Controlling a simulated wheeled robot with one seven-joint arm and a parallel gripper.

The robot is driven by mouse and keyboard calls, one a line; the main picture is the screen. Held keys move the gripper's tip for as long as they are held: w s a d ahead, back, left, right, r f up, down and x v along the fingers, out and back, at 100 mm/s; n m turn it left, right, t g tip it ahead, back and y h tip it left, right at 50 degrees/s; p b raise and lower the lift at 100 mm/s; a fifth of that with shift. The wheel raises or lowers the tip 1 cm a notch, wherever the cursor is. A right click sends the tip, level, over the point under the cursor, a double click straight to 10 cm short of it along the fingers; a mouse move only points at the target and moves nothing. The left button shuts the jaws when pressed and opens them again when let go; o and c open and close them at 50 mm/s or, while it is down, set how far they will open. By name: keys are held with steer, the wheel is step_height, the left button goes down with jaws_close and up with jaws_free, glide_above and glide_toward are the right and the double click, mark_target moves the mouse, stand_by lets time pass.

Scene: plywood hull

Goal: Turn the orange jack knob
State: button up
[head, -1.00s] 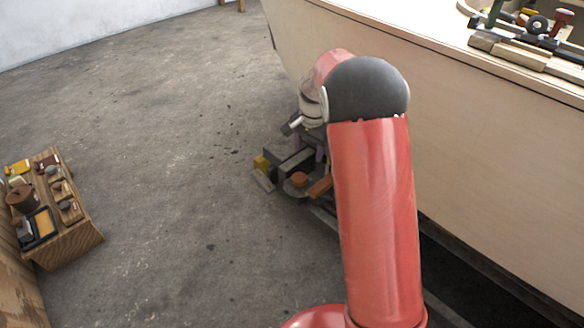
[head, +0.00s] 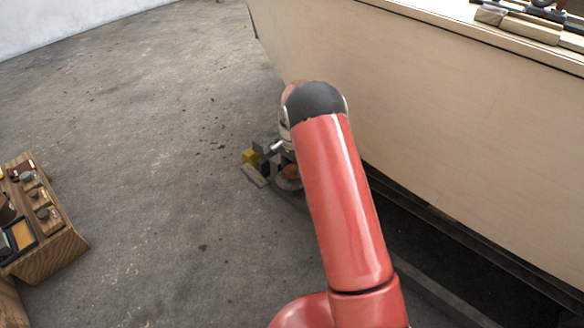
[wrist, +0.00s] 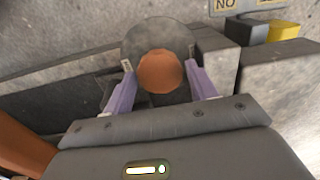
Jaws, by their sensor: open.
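The orange jack knob (wrist: 160,72) is a round orange cap in front of a grey disc (wrist: 158,35) in the wrist view. My gripper (wrist: 160,65) is open, with one purple finger on each side of the knob. A narrow gap shows between each finger and the orange cap. In the head view the knob (head: 291,171) is a small orange spot low beside the hull, partly behind my red arm. My fingers are hard to make out there.
The pale plywood hull (head: 430,130) rises close on the right. An orange bar (wrist: 25,150) crosses the wrist view's lower left. A wooden bench (head: 50,250) stands at left; the floor between is clear.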

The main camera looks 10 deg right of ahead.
steer(key=shift+f, duration=0.1)
steer(key=c, duration=0.7)
steer(key=shift+n, duration=0.3)
steer(key=n, duration=0.3)
steer(key=shift+n, duration=0.3)
steer(key=n, duration=0.9)
steer(key=n+p, duration=0.1)
steer(key=n, duration=0.3)
steer(key=shift+n, duration=0.3)
